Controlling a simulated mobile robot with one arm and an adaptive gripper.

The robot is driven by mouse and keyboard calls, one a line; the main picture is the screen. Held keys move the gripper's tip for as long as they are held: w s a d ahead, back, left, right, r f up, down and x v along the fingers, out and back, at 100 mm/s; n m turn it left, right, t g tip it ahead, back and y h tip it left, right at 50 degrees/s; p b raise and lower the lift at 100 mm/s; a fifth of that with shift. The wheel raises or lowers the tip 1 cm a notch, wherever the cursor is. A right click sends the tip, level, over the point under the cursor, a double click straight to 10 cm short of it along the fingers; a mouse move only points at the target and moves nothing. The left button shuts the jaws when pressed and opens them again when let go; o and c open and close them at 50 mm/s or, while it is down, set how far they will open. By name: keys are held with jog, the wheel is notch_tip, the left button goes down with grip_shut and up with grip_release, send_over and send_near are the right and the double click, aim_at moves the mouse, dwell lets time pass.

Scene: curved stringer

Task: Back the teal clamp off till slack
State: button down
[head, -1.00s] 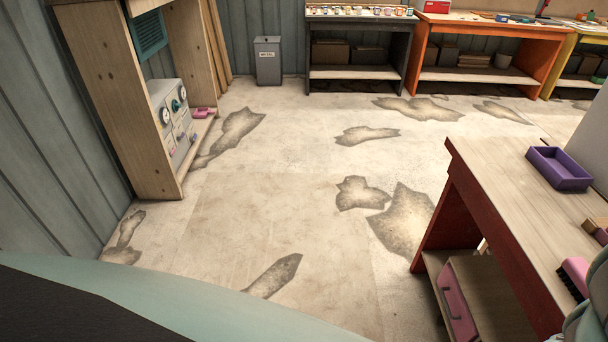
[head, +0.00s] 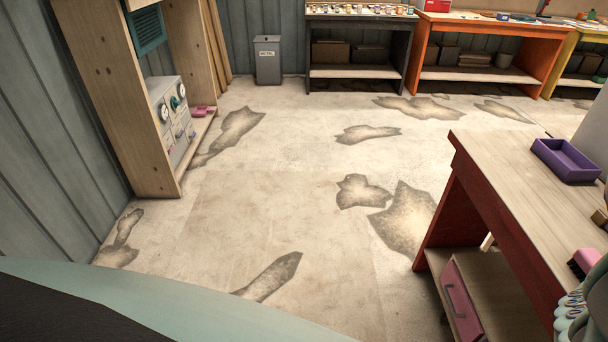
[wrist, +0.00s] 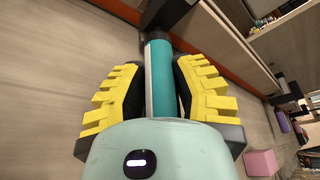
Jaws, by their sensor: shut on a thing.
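The teal clamp handle (wrist: 160,75) runs up the middle of the wrist view, between the yellow-padded fingers of my gripper (wrist: 163,95). The fingers are closed around it from both sides. A dark clamp part (wrist: 168,15) shows beyond the handle's far end. My gripper's body hides the handle's near end. The clamp's jaw and what it bears on cannot be made out.
A red-sided workbench (head: 510,185) stands at the right with a purple tray (head: 566,160) and a pink brush (head: 586,260) on it. A wooden shelf unit (head: 120,100) stands left. A grey metal bin (head: 267,60) is at the back wall. The middle floor is clear.

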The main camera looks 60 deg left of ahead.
jog(key=n+h+b, duration=0.1)
jog(key=n, duration=0.1)
jog(key=n+h+b, duration=0.1)
jog(key=n+b, duration=0.1)
jog(key=shift+w+a+f, duration=0.1)
jog(key=shift+a+f, duration=0.05)
jog(key=shift+f, duration=0.05)
jog(key=shift+n, duration=0.4)
jog(key=c, duration=0.7)
grip_release()
jog(key=shift+r, duration=0.1)
